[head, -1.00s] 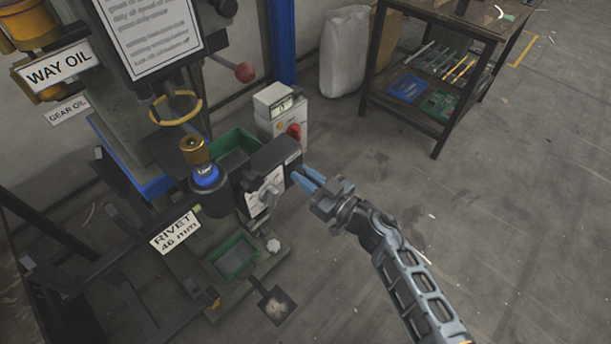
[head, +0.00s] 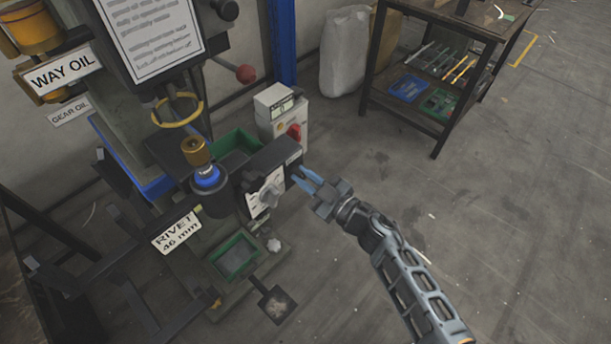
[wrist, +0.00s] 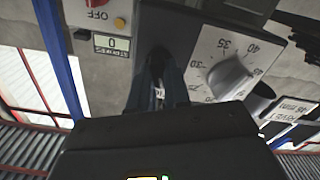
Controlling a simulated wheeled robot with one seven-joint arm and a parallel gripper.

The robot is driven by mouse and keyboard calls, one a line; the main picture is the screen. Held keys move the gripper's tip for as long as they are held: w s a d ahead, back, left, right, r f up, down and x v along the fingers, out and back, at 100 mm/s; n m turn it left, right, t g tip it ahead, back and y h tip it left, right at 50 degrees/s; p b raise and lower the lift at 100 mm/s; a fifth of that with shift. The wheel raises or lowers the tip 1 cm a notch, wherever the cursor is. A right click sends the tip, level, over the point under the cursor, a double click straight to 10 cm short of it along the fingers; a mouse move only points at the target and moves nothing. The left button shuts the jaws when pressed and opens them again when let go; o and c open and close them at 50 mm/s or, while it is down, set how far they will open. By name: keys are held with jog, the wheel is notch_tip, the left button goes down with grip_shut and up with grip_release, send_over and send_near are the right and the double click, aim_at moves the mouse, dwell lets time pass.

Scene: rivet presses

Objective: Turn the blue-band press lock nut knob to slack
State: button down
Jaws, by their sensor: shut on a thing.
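The blue-band press (head: 208,178) stands left of centre in the head view, with a brass cap above its blue band. A dark block on it carries a white scale plate and a grey dial knob (head: 270,192). In the wrist view the dial knob (wrist: 230,78) sits beside the numbers. My gripper (head: 301,176) is at the block's right end, its blue fingers pointing at it. In the wrist view the fingers (wrist: 157,88) are closed on a small dark knob (wrist: 158,60), seemingly the lock nut knob. The fingers hide much of it, so its setting cannot be read.
A grey control box (head: 283,115) with a red switch and small display stands just behind the gripper. A green tray (head: 236,256) is below the dial. A shelf table (head: 440,70) is at the back right. The floor on the right is clear.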

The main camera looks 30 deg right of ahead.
jog(key=n+b, duration=0.1)
jog(key=n, duration=0.7)
jog(key=n+b, duration=0.1)
jog(key=n, duration=0.3)
jog(key=shift+s+a+f+n+b, duration=0.1)
jog(key=shift+f+n+b, duration=0.15)
jog(key=shift+n+b, duration=0.1)
dwell(0.4)
jog(key=c, duration=1.1)
grip_release()
jog(key=shift+r, duration=0.1)
jog(key=shift+v, duration=3.85)
